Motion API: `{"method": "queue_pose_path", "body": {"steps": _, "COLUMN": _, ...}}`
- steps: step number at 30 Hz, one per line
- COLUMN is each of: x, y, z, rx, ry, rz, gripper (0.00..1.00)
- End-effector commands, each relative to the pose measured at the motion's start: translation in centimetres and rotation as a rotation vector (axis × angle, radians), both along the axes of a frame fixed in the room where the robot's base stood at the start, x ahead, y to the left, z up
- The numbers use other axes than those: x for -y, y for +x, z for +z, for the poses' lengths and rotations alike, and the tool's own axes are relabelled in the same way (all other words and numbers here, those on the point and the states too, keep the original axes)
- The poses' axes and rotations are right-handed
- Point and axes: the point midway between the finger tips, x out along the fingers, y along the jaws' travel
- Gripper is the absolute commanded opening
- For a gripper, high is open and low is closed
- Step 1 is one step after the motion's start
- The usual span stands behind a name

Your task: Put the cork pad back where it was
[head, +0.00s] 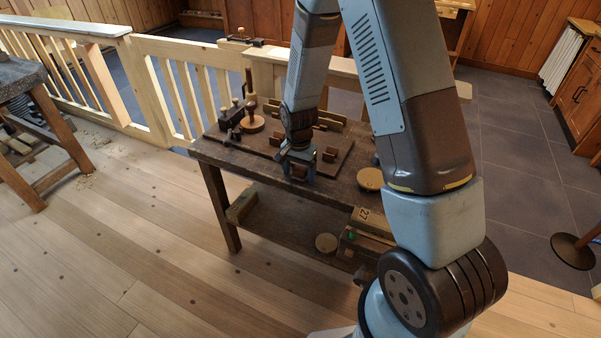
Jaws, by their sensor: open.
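A round tan disc (370,179), cork-like in colour, lies flat on the dark wooden workbench (262,165) near its right end, beside my arm. A second round tan disc (326,243) lies on the lower shelf. I cannot tell from this view which is the cork pad. My gripper (298,174) is open and points down over the front middle of the bench top, to the left of the upper disc. Small brown blocks stand close around it. Whether anything is between the fingers is too small to tell.
A turned brown piece (252,121) on a round base stands at the bench's back left, near dark tools. The lower shelf (275,220) holds a wooden block and a box (368,240). A pale railing (190,85) runs behind; the wooden floor in front is clear.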

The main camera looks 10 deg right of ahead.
Motion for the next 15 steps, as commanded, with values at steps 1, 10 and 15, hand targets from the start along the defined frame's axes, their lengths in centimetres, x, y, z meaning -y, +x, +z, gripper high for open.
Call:
{"method": "queue_pose_path", "body": {"steps": 1, "x": 0.0, "y": 0.0, "z": 0.4, "rx": 0.002, "ry": 0.001, "rz": 0.0, "gripper": 0.8}}
{"method": "queue_pose_path", "body": {"steps": 10, "x": 0.0, "y": 0.1, "z": 4.7, "rx": 0.004, "ry": 0.001, "rz": 0.0, "gripper": 0.8}}
{"method": "queue_pose_path", "body": {"steps": 15, "x": 0.0, "y": 0.1, "z": 7.6, "rx": 0.003, "ry": 0.001, "rz": 0.001, "gripper": 0.8}}
